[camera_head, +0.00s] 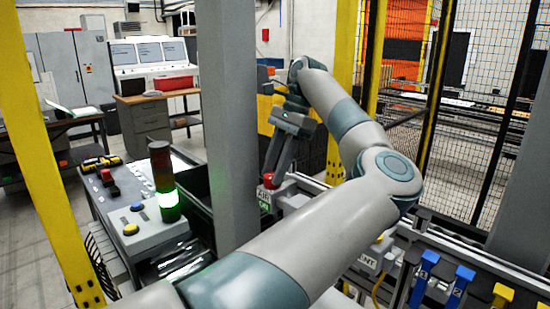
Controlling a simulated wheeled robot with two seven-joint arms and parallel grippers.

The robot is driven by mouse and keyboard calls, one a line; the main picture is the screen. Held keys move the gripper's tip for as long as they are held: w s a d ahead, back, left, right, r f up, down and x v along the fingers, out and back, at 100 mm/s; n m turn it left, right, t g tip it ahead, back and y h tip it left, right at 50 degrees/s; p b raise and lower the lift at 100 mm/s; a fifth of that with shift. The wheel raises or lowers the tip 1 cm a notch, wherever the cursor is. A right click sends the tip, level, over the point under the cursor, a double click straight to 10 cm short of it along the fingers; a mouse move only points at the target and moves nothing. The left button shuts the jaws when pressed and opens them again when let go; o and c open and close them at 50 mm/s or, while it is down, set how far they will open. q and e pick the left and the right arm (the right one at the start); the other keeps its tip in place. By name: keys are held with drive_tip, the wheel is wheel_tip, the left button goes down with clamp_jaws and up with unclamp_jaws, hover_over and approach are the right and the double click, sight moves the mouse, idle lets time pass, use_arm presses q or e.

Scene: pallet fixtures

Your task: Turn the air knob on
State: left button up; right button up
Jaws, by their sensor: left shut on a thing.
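The air knob (268,181) is a small red knob on a pale box with a green and white label (264,199) reading "ON", right of the grey pillar. My left gripper (272,172) points down and is shut on the red knob. The fingers cover part of the knob, so I cannot tell which way it is turned. My left arm rises from the bottom, bends at the right and reaches back to the knob. My right gripper is not in view.
A thick grey pillar (227,120) stands just left of the gripper. A control desk (137,222) with buttons and a stack light (163,180), lit green, is at left. Blue and yellow fixtures (424,280) are at lower right. A mesh fence (478,110) stands behind.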

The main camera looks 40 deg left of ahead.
use_arm(q)
drive_tip(key=shift+a+r+n+h+p, duration=0.1)
drive_tip(key=shift+n+h+p, duration=0.4)
drive_tip(key=shift+n+p, duration=0.65)
drive_tip(key=o, duration=1)
drive_tip(key=shift+o, duration=0.2)
drive_tip(key=shift+w, duration=0.1)
